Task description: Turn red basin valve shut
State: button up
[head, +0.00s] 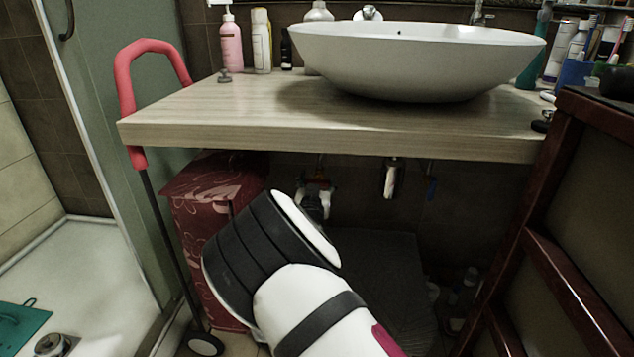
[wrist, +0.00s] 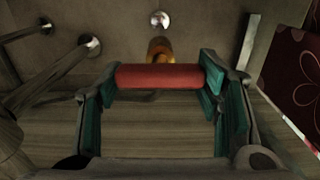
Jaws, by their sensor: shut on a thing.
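The red basin valve handle (wrist: 158,76) is a short red bar lying level across the wrist view. A brass-coloured valve body (wrist: 161,50) shows behind its middle. My gripper (wrist: 163,84) has a teal-padded finger at each end of the red bar and is shut on it. In the head view my white and black arm reaches under the wooden counter (head: 330,131). The white basin (head: 415,62) sits on top of the counter.
Metal pipes (wrist: 60,72) run at the left of the wrist view. A dark red patterned box (head: 205,200) stands under the counter, left of my arm. A dark wooden frame (head: 550,200) closes the right side.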

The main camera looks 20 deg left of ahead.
jog(key=o, duration=1.2)
jog(key=shift+c, duration=0.2)
jog(key=v, duration=1.2)
